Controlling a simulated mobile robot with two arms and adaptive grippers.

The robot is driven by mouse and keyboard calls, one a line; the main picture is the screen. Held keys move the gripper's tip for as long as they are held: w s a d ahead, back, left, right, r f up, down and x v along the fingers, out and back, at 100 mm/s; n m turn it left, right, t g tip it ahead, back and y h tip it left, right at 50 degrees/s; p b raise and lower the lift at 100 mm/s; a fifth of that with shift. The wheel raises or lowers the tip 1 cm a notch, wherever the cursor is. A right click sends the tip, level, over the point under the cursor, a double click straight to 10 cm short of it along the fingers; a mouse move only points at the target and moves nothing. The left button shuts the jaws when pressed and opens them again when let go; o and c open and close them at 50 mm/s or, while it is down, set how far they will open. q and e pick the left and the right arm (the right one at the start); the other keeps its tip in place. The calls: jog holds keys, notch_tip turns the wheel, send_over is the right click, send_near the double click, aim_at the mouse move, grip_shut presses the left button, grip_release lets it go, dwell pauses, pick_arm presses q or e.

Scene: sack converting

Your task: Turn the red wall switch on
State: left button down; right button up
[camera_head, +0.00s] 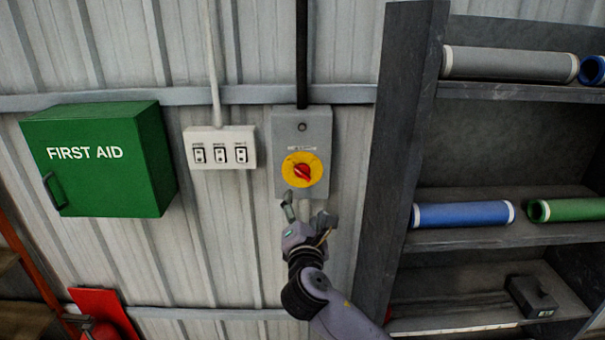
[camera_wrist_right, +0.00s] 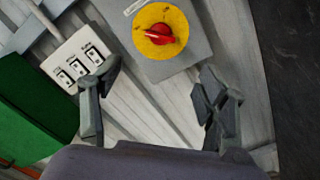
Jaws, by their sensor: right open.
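The red wall switch (camera_head: 303,171) is a red rotary knob on a yellow disc (camera_head: 291,178), mounted on a grey box on the corrugated wall. In the head view the knob's bar is tilted. In the right wrist view the knob (camera_wrist_right: 160,34) is near the top, beyond the fingertips. My right gripper (camera_head: 309,207) is just below the grey box, fingers apart and empty. In the right wrist view its two fingers (camera_wrist_right: 160,90) are spread wide, with bare wall and the box's lower edge showing between them. I cannot see my left gripper.
A white panel of three small switches (camera_head: 221,148) is left of the grey box (camera_head: 313,128). A green first aid box (camera_head: 95,160) juts out farther left. A dark shelf unit (camera_head: 398,130) with rolls stands close on the right. A black conduit (camera_head: 302,50) runs up.

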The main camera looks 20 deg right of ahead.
aim_at(302, 176)
jog(key=p+x, duration=0.3)
jog(key=x, duration=1)
jog(key=shift+w, duration=0.25)
jog(key=shift+x, duration=0.85)
jog(key=shift+c, duration=0.3)
jog(key=shift+f, duration=0.1)
jog(key=c, duration=1.1)
